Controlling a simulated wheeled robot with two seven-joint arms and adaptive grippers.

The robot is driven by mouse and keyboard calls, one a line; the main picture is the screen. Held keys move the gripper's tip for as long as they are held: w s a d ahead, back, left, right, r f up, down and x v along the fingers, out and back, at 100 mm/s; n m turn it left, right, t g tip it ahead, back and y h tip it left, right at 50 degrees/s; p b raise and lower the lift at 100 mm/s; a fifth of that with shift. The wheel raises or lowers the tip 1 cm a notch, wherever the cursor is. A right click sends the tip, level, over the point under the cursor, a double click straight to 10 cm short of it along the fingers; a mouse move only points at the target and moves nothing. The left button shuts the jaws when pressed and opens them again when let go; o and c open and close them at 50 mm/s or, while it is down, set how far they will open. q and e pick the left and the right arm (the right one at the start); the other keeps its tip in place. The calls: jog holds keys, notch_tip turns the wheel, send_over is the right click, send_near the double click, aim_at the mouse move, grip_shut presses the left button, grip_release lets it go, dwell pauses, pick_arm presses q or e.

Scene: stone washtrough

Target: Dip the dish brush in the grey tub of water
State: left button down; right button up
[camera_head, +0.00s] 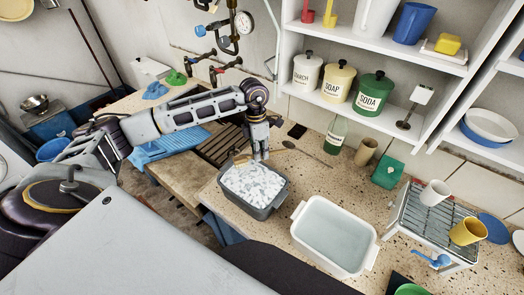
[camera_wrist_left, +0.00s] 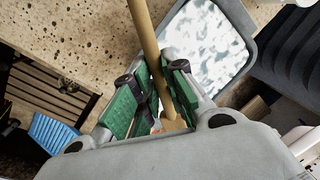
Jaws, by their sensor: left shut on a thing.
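The grey tub (camera_head: 279,199) stands on the speckled counter in the middle of the head view, its inside a mottled white and grey surface. Its rim (camera_wrist_left: 254,22) also shows at the upper right of the wrist view. My left gripper (camera_head: 259,153) points down at the tub's back edge. In the wrist view its green-padded fingers (camera_wrist_left: 155,95) are shut on the tan handle of the dish brush (camera_wrist_left: 144,28). A small tan part of the brush (camera_head: 242,158) shows beside the fingers in the head view. I cannot make out the bristles. My right gripper is out of view.
A white tub of clear water (camera_head: 375,252) stands just right of the grey tub. A wire rack (camera_head: 408,222) with cups is farther right. A green bottle (camera_head: 336,135) and a tan cup (camera_head: 366,152) stand behind. A blue ribbed board (camera_head: 170,145) lies left.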

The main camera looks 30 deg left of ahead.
pick_arm(q)
notch_tip(320, 180, down, 6)
jog(key=b, duration=0.4)
jog(key=shift+s+f, duration=0.25)
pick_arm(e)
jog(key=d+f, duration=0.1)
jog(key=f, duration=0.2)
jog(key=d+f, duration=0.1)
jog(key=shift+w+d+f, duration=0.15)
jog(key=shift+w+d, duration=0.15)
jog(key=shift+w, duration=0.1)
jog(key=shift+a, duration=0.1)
pick_arm(q)
jog(key=shift+d+f, duration=0.1)
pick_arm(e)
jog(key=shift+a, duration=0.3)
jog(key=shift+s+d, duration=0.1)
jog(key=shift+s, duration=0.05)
pick_arm(q)
jog(key=shift+r, duration=0.2)
dwell(0.3)
jog(key=shift+w+r+p, duration=0.15)
jog(key=shift+r+p, duration=0.6)
jog(key=shift+r, duration=0.8)
jog(key=shift+w+r+p, duration=0.15)
jog(key=shift+r+p, duration=0.55)
jog(key=shift+r, duration=0.85)
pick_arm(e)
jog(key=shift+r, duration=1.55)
